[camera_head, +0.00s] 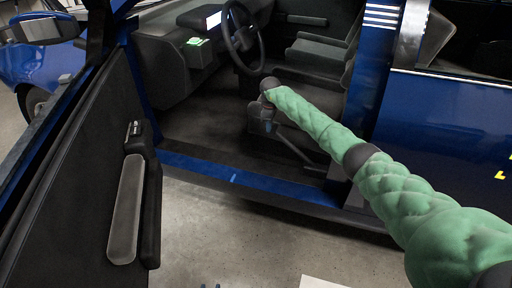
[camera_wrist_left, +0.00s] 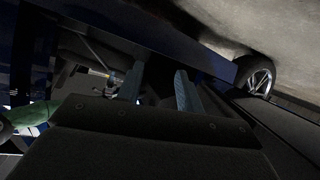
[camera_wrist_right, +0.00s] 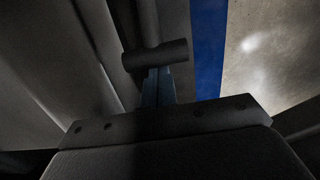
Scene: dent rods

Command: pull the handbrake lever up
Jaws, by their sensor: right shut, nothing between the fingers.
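In the right wrist view, a dark T-shaped piece, which looks like the handbrake lever's handle (camera_wrist_right: 170,54), lies across the tips of my right gripper (camera_wrist_right: 157,84). Its stem runs up and away. The blue fingers are shut together with nothing between them; I cannot tell whether they touch the handle. In the head view my right gripper (camera_head: 268,126) is inside the car, low beside the driver's seat, and a thin grey rod (camera_head: 295,148) slants down to the right from it.
The open car door (camera_head: 70,190) with its armrest (camera_head: 127,208) stands at the left. The blue sill (camera_head: 235,178) crosses below the cabin opening. The steering wheel (camera_head: 242,38) and seats (camera_head: 318,55) are above my right gripper.

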